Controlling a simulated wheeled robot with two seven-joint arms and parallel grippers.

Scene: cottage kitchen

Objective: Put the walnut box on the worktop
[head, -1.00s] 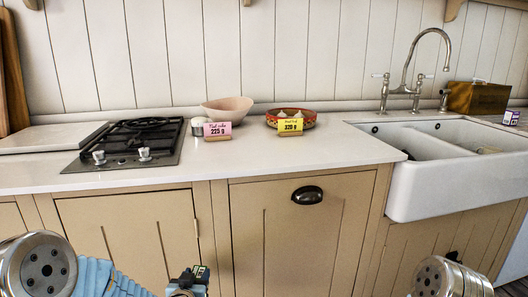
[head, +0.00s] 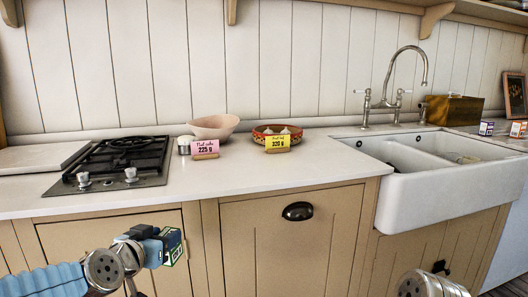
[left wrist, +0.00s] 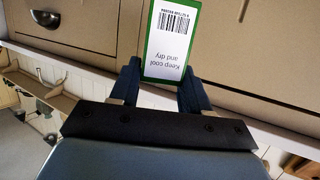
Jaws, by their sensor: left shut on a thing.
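The walnut box (head: 171,246) is a small carton with green edges, held in front of the cupboard doors, below the worktop's front edge. In the left wrist view the box (left wrist: 170,42) shows a white label with a barcode and "Keep cool and dry"; no product name is readable. My left gripper (head: 156,250) is shut on it, and its two dark fingers (left wrist: 160,88) sit at either side of the box's near end. The pale worktop (head: 235,179) runs above and behind the box. My right gripper is not in view; only part of my right arm shows at bottom right.
Worktop front is clear.

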